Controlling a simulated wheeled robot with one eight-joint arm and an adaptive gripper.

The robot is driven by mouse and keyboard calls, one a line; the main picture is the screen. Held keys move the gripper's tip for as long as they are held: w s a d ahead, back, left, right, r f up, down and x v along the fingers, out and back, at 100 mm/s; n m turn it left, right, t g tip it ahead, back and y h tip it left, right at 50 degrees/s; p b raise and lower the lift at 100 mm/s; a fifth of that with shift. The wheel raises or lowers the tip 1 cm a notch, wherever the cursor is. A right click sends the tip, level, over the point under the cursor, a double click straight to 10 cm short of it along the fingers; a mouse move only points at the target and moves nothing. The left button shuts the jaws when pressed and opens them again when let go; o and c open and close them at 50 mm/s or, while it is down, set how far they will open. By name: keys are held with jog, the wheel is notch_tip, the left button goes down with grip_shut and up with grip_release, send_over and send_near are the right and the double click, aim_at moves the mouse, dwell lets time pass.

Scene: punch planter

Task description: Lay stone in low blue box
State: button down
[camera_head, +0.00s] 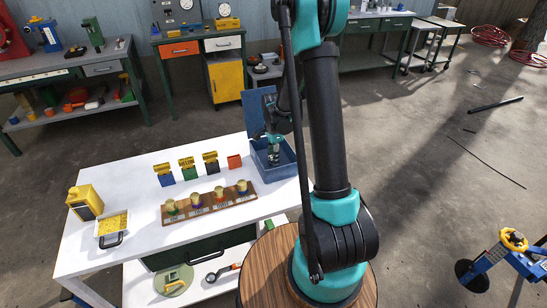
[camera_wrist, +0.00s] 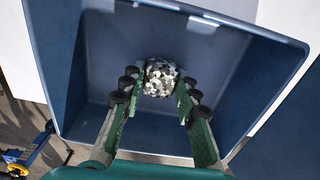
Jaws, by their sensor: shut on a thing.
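The low blue box (camera_head: 288,166) stands at the right end of the white table, with its lid raised at the back. It fills most of the wrist view (camera_wrist: 232,99). The stone, speckled grey and white (camera_wrist: 160,78), is between the two green fingers of my gripper (camera_wrist: 158,90). The fingers are shut on it. In the head view my gripper (camera_head: 270,147) reaches down into the box opening. The stone is within the box walls in the wrist view; I cannot tell whether it touches the floor. The stone is too small to make out clearly in the head view.
On the white table (camera_head: 135,180) are a wooden board (camera_head: 210,202) with several small pots, several coloured blocks (camera_head: 187,168) behind it, and a yellow device (camera_head: 86,202) at the left. Workbenches line the wall.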

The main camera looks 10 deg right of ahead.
jog(key=c, duration=1.1)
grip_release()
jog(key=shift+f, duration=0.1)
jog(key=shift+c, duration=0.2)
notch_tip(320, 180, up, 12)
jog(key=s+d+n+t, duration=0.2)
jog(key=s+n, duration=0.6)
jog(key=s, duration=0.3)
jog(key=s+d+n+t, duration=0.2)
jog(key=s+n, duration=0.5)
jog(key=s, duration=0.5)
jog(key=shift+f+n, duration=0.4)
jog(key=shift+f, duration=0.05)
